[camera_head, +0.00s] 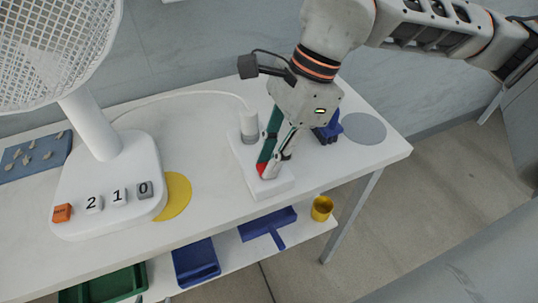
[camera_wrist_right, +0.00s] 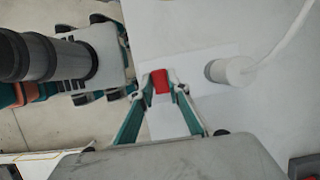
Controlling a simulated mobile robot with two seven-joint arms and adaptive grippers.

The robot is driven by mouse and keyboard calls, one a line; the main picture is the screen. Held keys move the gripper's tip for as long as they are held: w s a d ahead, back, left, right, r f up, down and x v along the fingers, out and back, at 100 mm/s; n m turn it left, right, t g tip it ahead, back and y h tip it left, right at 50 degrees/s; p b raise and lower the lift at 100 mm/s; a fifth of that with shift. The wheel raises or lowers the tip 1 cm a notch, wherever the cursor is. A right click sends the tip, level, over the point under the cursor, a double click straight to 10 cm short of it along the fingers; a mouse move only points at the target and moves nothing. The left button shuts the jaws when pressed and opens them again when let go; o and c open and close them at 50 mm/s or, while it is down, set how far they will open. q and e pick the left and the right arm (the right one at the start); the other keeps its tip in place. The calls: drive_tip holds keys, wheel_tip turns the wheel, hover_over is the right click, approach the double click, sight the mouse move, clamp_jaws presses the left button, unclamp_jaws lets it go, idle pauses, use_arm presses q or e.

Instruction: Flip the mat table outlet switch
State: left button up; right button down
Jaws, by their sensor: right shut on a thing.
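The table outlet (camera_head: 284,187) is a white slab on the white table, also in the right wrist view (camera_wrist_right: 168,122). Its red switch (camera_wrist_right: 160,82) sits between my right gripper's fingertips (camera_wrist_right: 161,80). In the head view, my right gripper (camera_head: 268,172) reaches down from above, with its fingertips at the red switch (camera_head: 261,169) and partly hiding it. The fingers are shut on the switch. I cannot tell which way the switch is tilted. A white and grey plug (camera_head: 249,128) stands in the far end of the outlet. My left gripper is not in view.
A white fan (camera_head: 95,130) with an orange button and numbered buttons stands at left, its base over a yellow disc (camera_head: 176,195). A blue object (camera_head: 328,132) and a grey disc (camera_head: 364,128) are at right. Blue trays and a yellow cup (camera_head: 321,208) sit on the lower shelf.

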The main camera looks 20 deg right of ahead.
drive_tip(key=c, duration=1.9)
unclamp_jaws()
use_arm(q)
drive_tip(key=shift+s+f, duration=0.2)
drive_tip(key=shift+s, duration=0.05)
use_arm(e)
drive_tip(key=v, duration=1.2)
